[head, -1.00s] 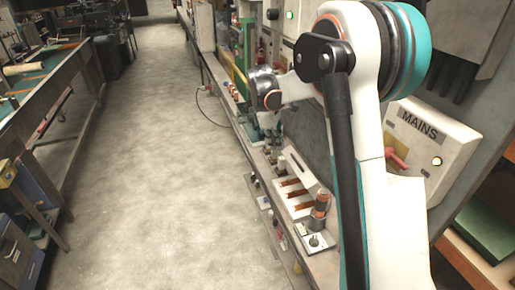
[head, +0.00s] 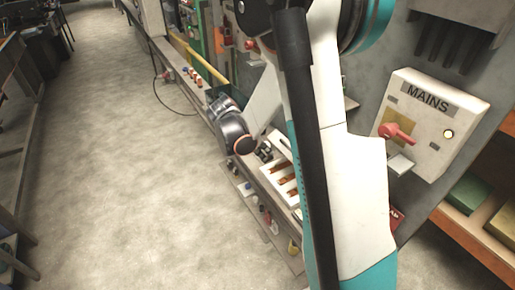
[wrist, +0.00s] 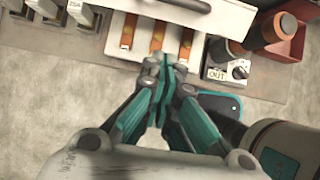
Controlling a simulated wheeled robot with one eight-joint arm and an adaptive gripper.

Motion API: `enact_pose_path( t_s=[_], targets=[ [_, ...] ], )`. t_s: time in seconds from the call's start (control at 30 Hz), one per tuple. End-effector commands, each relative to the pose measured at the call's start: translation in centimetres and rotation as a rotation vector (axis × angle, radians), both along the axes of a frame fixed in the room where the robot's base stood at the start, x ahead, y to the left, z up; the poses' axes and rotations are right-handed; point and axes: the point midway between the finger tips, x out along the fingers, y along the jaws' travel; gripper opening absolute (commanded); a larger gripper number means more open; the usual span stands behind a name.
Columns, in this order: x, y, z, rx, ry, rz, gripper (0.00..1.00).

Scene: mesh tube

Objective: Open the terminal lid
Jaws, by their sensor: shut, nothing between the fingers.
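A white terminal box with several copper strips (wrist: 155,38) lies just ahead of my gripper in the wrist view. It is partly visible behind my arm in the head view (head: 283,180). Its white lid (wrist: 230,15), with a dark handle (wrist: 190,4), crosses the far end of the strips. The strips lie uncovered in front of it; the lid's exact angle is hard to tell. My gripper (wrist: 165,60) is shut and empty, its fingertips at the near edge of the box. I cannot tell whether they touch it. In the head view my arm hides much of the box.
An orange and black cylinder (wrist: 270,35) and an OUT-labelled knob unit (wrist: 228,62) sit right of the box. Switches (wrist: 85,12) stand left. A MAINS box (head: 430,120) with a red handle hangs on the wall. The floor left of the bench is open.

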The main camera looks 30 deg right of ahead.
Motion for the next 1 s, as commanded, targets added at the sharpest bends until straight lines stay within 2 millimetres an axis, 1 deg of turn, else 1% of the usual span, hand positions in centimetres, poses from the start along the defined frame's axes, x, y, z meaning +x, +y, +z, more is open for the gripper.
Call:
enact_pose_path(
  t_s=[0.03,0.1,0.13,0.2,0.4,0.87,1.0],
  targets=[
    [0.0,-0.6,-1.1,0.0,-0.001,-0.003,0.0],
    [-0.1,-1.2,-2.1,0.0,-0.001,-0.003,0.0],
    [-0.1,-1.8,-1.5,0.0,-0.001,-0.004,0.0],
    [-0.2,-2.8,-1.1,0.0,-0.001,-0.004,0.0],
    [-0.2,-4.5,-0.4,0.001,-0.002,-0.003,0.0],
    [-0.2,-4.9,-0.2,0.005,-0.001,-0.002,0.0],
    [-0.4,-5.9,0.8,0.055,-0.002,-0.006,0.0]
  ],
)
